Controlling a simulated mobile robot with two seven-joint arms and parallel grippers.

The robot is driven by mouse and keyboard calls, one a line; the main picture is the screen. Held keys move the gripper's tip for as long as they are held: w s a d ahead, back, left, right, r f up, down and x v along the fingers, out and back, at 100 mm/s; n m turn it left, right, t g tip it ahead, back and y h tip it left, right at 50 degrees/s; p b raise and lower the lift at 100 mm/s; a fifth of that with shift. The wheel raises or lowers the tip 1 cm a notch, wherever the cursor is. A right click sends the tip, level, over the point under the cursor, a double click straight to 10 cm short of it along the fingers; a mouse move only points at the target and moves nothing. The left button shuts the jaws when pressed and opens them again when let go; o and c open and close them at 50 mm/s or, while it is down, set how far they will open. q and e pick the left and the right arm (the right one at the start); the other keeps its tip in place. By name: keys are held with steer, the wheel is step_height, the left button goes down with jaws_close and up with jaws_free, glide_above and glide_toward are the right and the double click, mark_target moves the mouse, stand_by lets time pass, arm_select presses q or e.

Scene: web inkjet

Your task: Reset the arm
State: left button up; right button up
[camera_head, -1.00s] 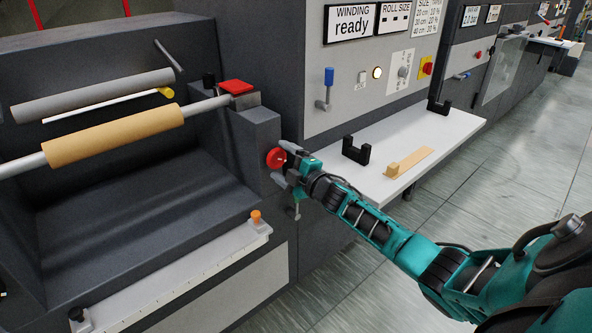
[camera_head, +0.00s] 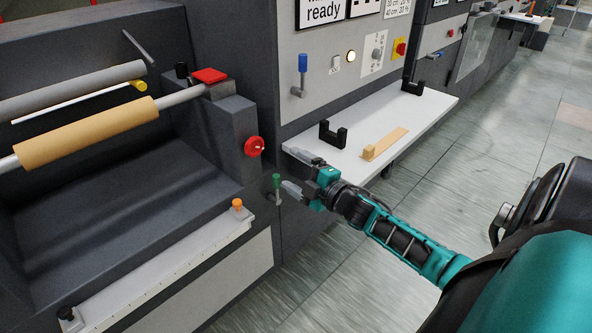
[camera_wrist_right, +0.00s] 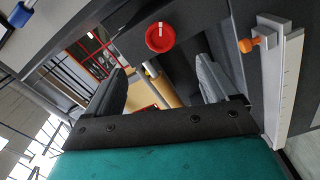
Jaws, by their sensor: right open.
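My right gripper (camera_head: 292,171) is open and empty in the head view. It hangs to the right of the machine's red knob (camera_head: 254,146) and in front of the white shelf, apart from the knob. A green-topped lever (camera_head: 277,183) stands by its lower fingertip; I cannot tell whether they touch. In the right wrist view the two fingers of the gripper (camera_wrist_right: 160,85) are spread wide with nothing held between them. The red knob (camera_wrist_right: 160,37) shows there beyond the fingertips. My left gripper is in neither view.
A tan roll (camera_head: 88,130) sits on a shaft at the left, below a grey roller (camera_head: 75,90). The white shelf (camera_head: 425,115) holds black brackets (camera_head: 333,135) and a tan piece (camera_head: 384,144). A blue-handled lever (camera_head: 302,70) is on the panel. Floor at the right is clear.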

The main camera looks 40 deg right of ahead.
arm_select(q)
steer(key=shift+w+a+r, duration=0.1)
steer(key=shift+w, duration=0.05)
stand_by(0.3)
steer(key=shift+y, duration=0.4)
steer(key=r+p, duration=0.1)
steer(key=p, duration=0.1)
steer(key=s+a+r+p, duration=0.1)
steer(key=p, duration=0.1)
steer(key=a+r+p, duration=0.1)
steer(key=p, duration=0.2)
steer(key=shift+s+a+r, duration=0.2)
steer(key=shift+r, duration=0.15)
arm_select(e)
steer(key=s+a+f+m+g, duration=0.3)
steer(key=s+a+m, duration=0.3)
steer(key=s+a, duration=0.3)
steer(key=s+a+f+m+g, duration=0.3)
steer(key=s+a+m, duration=0.3)
steer(key=s+a, duration=0.4)
steer(key=a+g, duration=0.1)
steer(key=a, duration=0.3)
steer(key=shift+s+a+f+y, duration=0.25)
steer(key=shift+a+f+y, duration=0.05)
steer(key=shift+f, duration=0.05)
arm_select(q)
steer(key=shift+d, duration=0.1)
